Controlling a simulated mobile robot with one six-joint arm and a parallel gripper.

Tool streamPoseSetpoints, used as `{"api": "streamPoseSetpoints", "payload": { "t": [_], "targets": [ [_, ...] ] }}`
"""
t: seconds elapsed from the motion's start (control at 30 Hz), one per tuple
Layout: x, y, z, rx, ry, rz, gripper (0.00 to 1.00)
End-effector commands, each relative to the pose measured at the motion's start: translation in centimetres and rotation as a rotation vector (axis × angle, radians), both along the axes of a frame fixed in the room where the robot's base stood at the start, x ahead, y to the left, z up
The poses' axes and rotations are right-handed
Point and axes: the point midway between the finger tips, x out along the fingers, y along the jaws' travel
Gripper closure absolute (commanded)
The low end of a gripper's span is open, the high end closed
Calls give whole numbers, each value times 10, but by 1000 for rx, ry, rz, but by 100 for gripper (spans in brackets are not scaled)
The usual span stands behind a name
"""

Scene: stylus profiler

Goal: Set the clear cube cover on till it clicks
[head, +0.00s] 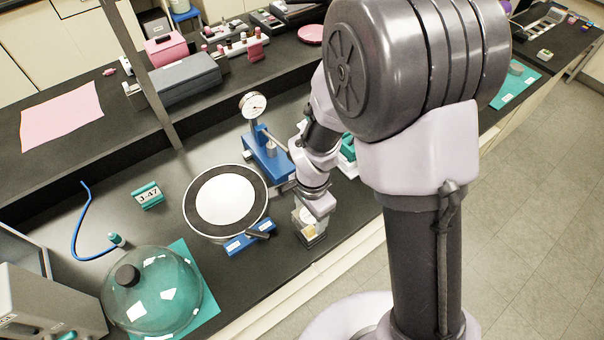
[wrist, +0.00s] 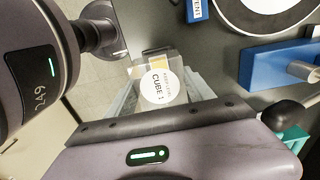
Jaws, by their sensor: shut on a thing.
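The clear cube cover (wrist: 140,70) has a round white label reading "CUBE 1". It sits between the fingers of my gripper (wrist: 160,90), which is shut on it. In the head view my gripper (head: 314,208) points down at the front edge of the bench, with the clear cover (head: 305,217) under it. A yellowish piece (head: 310,232) shows within or below the cover, above a dark base (head: 313,241). I cannot tell whether the cover is fully seated on the base, as the contact is too small to see.
Left of the gripper is a round stage with a white disc (head: 224,200) and a blue block (head: 248,238). A blue dial gauge stand (head: 268,155) stands behind. A glass dome (head: 150,290) on a teal mat is at front left. The bench edge is close in front.

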Motion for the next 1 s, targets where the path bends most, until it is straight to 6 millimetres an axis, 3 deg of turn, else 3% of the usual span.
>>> {"api": "streamPoseSetpoints", "payload": {
  "t": [0.37, 0.73, 1.0],
  "targets": [
    [0, 0, -5, 0, -1, 1, 100],
    [0, 0, -51, 0, 0, 1, 100],
    [0, 0, -53, 0, 0, 1, 100]
  ]
}}
